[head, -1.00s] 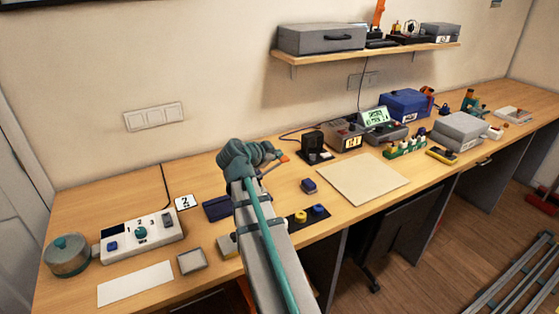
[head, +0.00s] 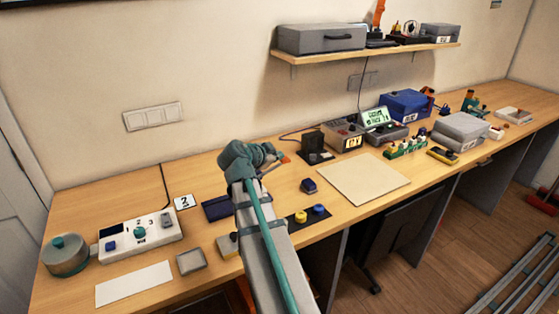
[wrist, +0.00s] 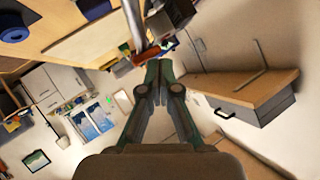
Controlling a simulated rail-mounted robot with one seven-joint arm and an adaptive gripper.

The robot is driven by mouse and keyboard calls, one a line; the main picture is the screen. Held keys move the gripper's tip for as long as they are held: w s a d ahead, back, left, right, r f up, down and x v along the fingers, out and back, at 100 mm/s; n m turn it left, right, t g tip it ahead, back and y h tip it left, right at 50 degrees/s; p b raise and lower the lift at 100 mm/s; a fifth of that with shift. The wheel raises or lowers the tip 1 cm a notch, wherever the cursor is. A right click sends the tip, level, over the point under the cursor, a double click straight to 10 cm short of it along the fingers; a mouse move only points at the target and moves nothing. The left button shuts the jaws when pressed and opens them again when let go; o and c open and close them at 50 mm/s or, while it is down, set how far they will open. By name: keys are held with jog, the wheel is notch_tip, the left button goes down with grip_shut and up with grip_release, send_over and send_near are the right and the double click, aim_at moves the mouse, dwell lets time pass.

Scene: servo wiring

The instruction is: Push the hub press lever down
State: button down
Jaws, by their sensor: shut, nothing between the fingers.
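My gripper (wrist: 160,64) shows in the wrist view with its two teal fingers drawn together at the tips and nothing between them. A pale metal bar (wrist: 134,24) comes down from the top of that view to a dark and red-orange part just beyond the fingertips. I cannot tell whether the fingers touch it. In the head view a thin grey rod with an orange end (head: 285,159) shows just right of my teal wrist and may be the press lever. My arm hides most of the area around it, including the fingertips.
A black upright device (head: 314,145) stands behind and right of my wrist. A small blue block (head: 309,186), a beige mat (head: 363,178) and a black plate with yellow and blue knobs (head: 307,214) lie to the right. A white control box (head: 140,236) stands at left.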

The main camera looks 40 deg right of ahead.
aim_at(271, 170)
jog(key=shift+s+d+f+b, duration=0.1)
jog(key=shift+d+f+b, duration=0.05)
jog(key=shift+f+b, duration=0.4)
jog(key=shift+d+f+b, duration=0.15)
jog(key=shift+f+b, duration=0.25)
jog(key=shift+b, duration=0.2)
dwell(1.1)
jog(key=shift+r, duration=0.1)
dwell(0.5)
jog(key=shift+a+r+p, duration=0.2)
jog(key=shift+a+r, duration=0.1)
jog(key=shift+r, duration=0.6)
jog(key=shift+a+r+p, duration=0.15)
jog(key=shift+a+r, duration=0.15)
jog(key=shift+r, duration=0.55)
jog(key=shift+w+r, duration=0.1)
jog(key=shift+w, duration=0.1)
jog(key=shift+w+a+r+p, duration=0.1)
jog(key=shift+a+r+p, duration=0.15)
jog(key=shift+r, duration=0.5)
jog(key=shift+a+r+p, duration=0.2)
jog(key=shift+a+r, duration=0.1)
jog(key=shift+r, duration=0.45)
jog(key=shift+w+a+r+p, duration=0.1)
jog(key=shift+a+r+p, duration=0.15)
jog(key=shift+r, duration=0.5)
